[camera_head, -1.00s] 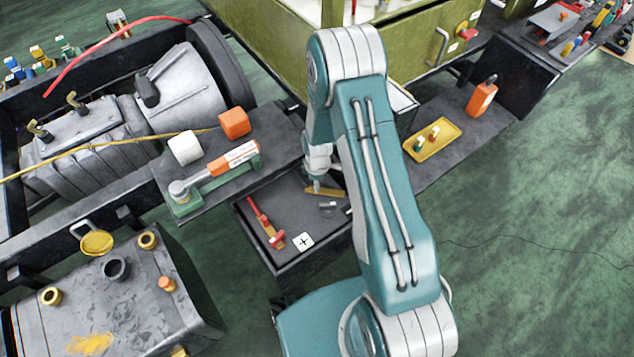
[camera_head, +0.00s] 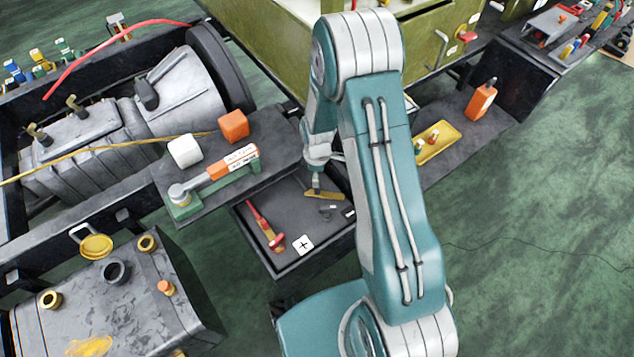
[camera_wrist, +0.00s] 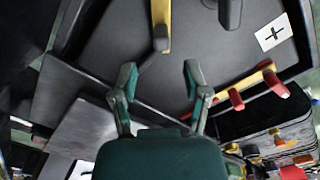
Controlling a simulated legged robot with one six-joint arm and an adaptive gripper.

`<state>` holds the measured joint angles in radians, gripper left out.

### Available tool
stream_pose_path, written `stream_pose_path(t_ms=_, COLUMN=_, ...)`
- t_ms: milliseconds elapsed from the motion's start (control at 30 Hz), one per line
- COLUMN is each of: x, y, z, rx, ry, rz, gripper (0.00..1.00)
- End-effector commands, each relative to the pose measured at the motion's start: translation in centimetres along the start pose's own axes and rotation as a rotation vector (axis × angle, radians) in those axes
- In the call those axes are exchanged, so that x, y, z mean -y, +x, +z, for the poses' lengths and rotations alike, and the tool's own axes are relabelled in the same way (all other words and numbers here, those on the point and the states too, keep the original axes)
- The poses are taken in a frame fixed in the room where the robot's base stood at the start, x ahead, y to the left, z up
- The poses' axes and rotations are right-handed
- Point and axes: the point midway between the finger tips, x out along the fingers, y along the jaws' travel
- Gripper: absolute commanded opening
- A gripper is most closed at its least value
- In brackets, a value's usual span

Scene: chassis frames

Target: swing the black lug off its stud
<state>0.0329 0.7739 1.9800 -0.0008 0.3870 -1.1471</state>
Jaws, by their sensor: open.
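A dark, shallow box top (camera_head: 285,262) carries a yellow bar (camera_head: 322,194) with small dark pieces (camera_head: 327,209) beside it. In the wrist view a yellow bar (camera_wrist: 163,12) ends in a dark knob (camera_wrist: 160,42), which looks like the black lug; its stud is not clear to me. My gripper (camera_wrist: 160,78) is open and empty, its two fingers apart, with the knob ahead of the gap between them. In the head view my gripper (camera_head: 316,184) is just above the yellow bar, its fingers too small to make out.
A red lug (camera_head: 258,218) with a yellow bar and a white plus label (camera_head: 304,245) are on the same box top. A green-and-orange tool (camera_head: 215,178), white cube (camera_head: 185,151) and orange cube (camera_head: 233,125) stand on the shelf to the left. A yellow tray (camera_head: 437,143) is right.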

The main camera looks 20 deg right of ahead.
Motion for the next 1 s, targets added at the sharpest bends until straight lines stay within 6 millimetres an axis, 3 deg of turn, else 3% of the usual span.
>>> stream_pose_path(t_ms=100, x=-0.1, y=-2.5, z=0.0, rx=-0.001, ry=0.0, rz=0.003, gripper=0.6)
stream_pose_path(t_ms=333, x=-0.1, y=-5.5, z=0.0, rx=0.0, ry=0.0, rz=0.0, gripper=0.6)
stream_pose_path(t_ms=1000, x=0.0, y=-6.3, z=0.0, rx=0.0, ry=0.005, rz=0.002, gripper=0.6)
